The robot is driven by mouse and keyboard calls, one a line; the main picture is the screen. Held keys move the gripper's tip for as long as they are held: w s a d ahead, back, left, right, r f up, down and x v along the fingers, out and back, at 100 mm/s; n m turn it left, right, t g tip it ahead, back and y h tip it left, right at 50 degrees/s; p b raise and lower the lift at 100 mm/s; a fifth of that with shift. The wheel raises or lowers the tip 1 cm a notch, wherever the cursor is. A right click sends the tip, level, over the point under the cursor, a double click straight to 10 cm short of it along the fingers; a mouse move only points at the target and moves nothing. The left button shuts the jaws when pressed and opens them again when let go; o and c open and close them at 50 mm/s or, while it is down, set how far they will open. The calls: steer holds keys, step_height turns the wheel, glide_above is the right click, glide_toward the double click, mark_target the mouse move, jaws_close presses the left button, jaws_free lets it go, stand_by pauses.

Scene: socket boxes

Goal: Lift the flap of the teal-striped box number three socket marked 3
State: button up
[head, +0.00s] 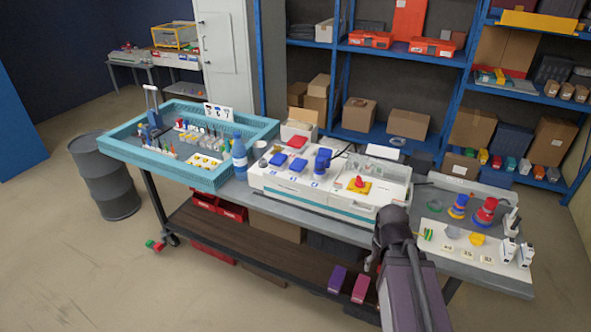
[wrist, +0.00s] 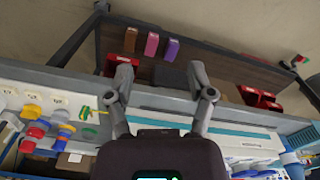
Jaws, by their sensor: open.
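The white box with teal stripes (head: 310,204) stands on the grey bench in the middle of the head view. Blue socket parts show on its left half, with a taller blue one (head: 321,163) near its middle. Small labels sit in front of them, too small to read, so I cannot tell which is 3. In the wrist view the box's teal-striped side (wrist: 243,142) is at the lower right, partly behind my gripper. My gripper (wrist: 160,73) is open and empty, its fingers apart over the bench's front edge and clear of the sockets.
A blue tray (head: 219,183) with small parts and a blue bottle (head: 240,158) stand left of the box. A white board (head: 462,254) with coloured ring stacks lies to the right. A red knob on yellow (head: 358,184) tops the box's right half. Shelves stand behind.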

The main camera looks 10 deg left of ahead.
steer(key=shift+o, duration=0.7)
steer(key=shift+w+f, duration=0.15)
steer(key=shift+w, duration=0.1)
steer(key=w+a+f+m+t+h+b, duration=0.1)
steer(key=w+f+m+t+h+b, duration=0.15)
steer(key=w+h+b, duration=0.4)
steer(key=m+t+b, duration=0.1)
steer(key=t+b, duration=1)
steer(key=t, duration=0.4)
glide_toward(294, 170)
steer(key=v, duration=0.3)
steer(key=shift+s+r+g+y, duration=0.1)
steer(key=shift+r+g+y, duration=0.15)
steer(key=shift+r+y, duration=0.15)
steer(key=shift+m+h, duration=0.25)
steer(key=x, duration=1.4)
steer(key=shift+f, duration=0.1)
